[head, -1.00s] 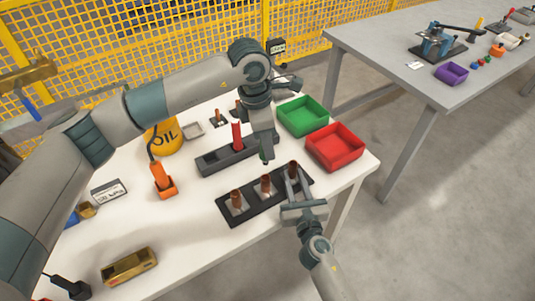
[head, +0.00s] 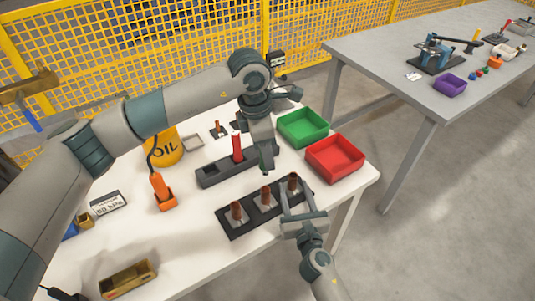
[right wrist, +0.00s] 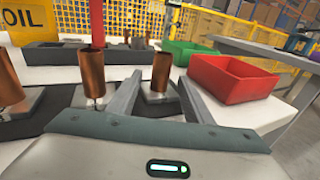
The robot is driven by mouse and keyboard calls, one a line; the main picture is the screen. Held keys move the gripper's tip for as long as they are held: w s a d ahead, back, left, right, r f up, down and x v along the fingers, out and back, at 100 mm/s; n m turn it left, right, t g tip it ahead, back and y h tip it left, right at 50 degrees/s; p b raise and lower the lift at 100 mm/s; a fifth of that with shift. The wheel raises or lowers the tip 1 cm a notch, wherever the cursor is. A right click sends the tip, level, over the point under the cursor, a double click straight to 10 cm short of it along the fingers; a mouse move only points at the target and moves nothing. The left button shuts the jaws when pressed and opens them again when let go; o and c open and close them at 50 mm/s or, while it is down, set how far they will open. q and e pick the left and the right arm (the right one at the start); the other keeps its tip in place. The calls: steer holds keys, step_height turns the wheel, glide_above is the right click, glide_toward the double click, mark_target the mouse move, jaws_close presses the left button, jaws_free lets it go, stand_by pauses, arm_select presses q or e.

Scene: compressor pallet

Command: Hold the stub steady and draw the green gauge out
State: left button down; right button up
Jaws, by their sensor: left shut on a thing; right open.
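Three copper stubs stand upright on a black plate (head: 248,228): left (head: 237,212), middle (head: 265,196) and right (head: 293,182). In the right wrist view the right stub (right wrist: 161,72) stands between the fingers of my open right gripper (right wrist: 160,98), with a gap visible on each side. My right gripper (head: 298,200) reaches it from the front. My left gripper (head: 265,160) points down behind the plate, shut on a small dark green thing (head: 264,172), likely the green gauge; the jaws hide most of it. Its tip appears clear of the stubs.
A dark holder (head: 213,178) with a red upright piece (head: 237,147) stands behind the plate. A green bin (head: 303,127) and a red bin (head: 335,158) are at the right. An orange tool (head: 160,186) stands left.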

steer(key=s, duration=1.2)
steer(key=shift+d+r, duration=0.3)
steer(key=shift+d, duration=0.15)
